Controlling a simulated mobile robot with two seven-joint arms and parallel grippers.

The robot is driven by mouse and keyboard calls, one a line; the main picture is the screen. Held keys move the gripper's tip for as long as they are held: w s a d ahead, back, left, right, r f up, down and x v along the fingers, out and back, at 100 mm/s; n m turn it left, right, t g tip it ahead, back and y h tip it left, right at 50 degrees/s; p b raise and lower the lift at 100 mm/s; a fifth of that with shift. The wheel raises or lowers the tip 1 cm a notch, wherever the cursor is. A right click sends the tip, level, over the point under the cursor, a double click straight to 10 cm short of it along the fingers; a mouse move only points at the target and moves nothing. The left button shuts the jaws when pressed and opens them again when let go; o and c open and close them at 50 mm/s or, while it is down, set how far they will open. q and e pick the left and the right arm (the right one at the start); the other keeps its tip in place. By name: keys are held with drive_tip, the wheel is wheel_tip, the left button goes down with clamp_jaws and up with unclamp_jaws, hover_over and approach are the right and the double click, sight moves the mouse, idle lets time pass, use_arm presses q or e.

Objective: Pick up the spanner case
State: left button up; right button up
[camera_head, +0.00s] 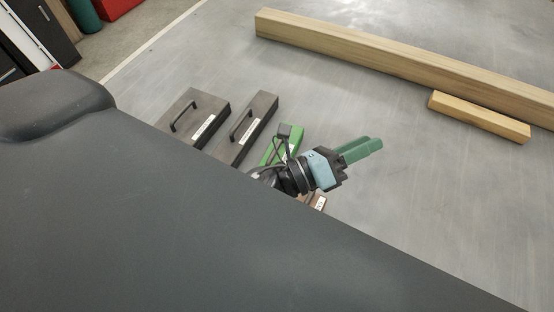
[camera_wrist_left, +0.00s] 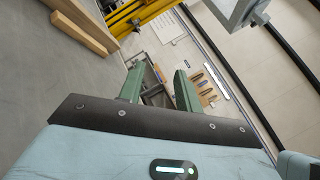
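Several flat cases lie in a row on the grey table. Two are dark with black handles: a wider case (camera_head: 183,118) at the left and a narrower case (camera_head: 246,125) beside it. A green case (camera_head: 294,139) is to their right, and a small brown piece (camera_head: 317,202) shows below my wrist. The labels are too small to read, so I cannot tell which is the spanner case. My left gripper (camera_head: 372,145) hangs right of the green case, above the table, its wrist hiding part of it. In the left wrist view its green fingers (camera_wrist_left: 159,78) are apart with nothing between them.
A long wooden beam (camera_head: 400,58) and a short wooden block (camera_head: 480,117) lie at the back right of the table (camera_head: 430,190). The table between them and my gripper is clear. The left wrist view shows yellow metalwork (camera_wrist_left: 138,15) and a board with tools (camera_wrist_left: 203,88) farther away.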

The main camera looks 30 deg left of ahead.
use_arm(q)
drive_tip(key=s+d+m+g+h, duration=0.3)
drive_tip(key=d+m+g+h, duration=0.4)
drive_tip(key=m, duration=0.7)
drive_tip(key=m+g+y, duration=0.9)
drive_tip(key=m+y, duration=1.1)
drive_tip(key=m, duration=0.3)
hover_over(276, 148)
wheel_tip(276, 148, down, 14)
drive_tip(key=shift+s+d+f, duration=0.1)
drive_tip(key=shift+f, duration=1.35)
drive_tip(key=shift+a+f, duration=0.2)
drive_tip(key=shift+f, duration=2.4)
